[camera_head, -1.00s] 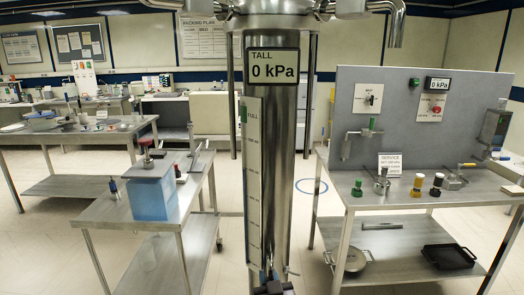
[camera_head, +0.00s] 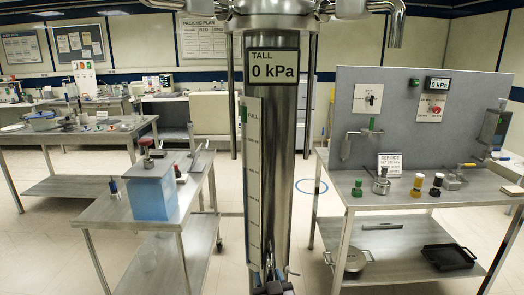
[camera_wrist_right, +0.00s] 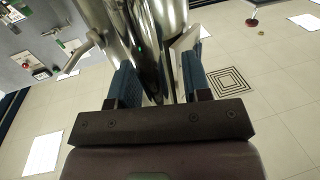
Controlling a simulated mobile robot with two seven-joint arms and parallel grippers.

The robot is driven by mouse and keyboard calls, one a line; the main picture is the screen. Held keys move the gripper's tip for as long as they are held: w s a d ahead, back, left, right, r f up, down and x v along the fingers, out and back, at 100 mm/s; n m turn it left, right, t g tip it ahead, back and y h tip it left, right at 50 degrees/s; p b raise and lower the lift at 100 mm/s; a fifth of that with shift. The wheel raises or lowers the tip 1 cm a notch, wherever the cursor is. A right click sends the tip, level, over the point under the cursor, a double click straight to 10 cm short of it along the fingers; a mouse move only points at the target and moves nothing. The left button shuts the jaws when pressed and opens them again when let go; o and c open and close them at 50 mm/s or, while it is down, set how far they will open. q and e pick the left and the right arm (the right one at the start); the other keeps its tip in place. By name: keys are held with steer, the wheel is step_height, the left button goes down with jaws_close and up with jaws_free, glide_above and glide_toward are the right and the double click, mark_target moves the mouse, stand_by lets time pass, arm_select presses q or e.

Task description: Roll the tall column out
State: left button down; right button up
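The tall column (camera_head: 282,180) is a shiny upright steel cylinder in the middle of the head view. It carries a TALL 0 kPa display (camera_head: 272,66) and a pale level scale marked FULL (camera_head: 253,180). Its foot is hidden below the frame. My right gripper (camera_head: 270,268) is low in front of the column. In the right wrist view, its two blue-padded fingers (camera_wrist_right: 160,85) are apart, with shiny steel parts (camera_wrist_right: 150,45) between and beyond them. I cannot tell whether they touch the steel. My left gripper is out of view.
A steel bench (camera_head: 440,197) with a grey panel stands to the right. A steel table (camera_head: 105,213) with a blue block (camera_head: 152,192) stands to the left, close to the column. Floor shows between them, with a blue ring (camera_head: 311,186) behind the column.

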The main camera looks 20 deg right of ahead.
steer(key=s, duration=0.8)
steer(key=shift+a, duration=0.35)
stand_by(0.9)
stand_by(0.4)
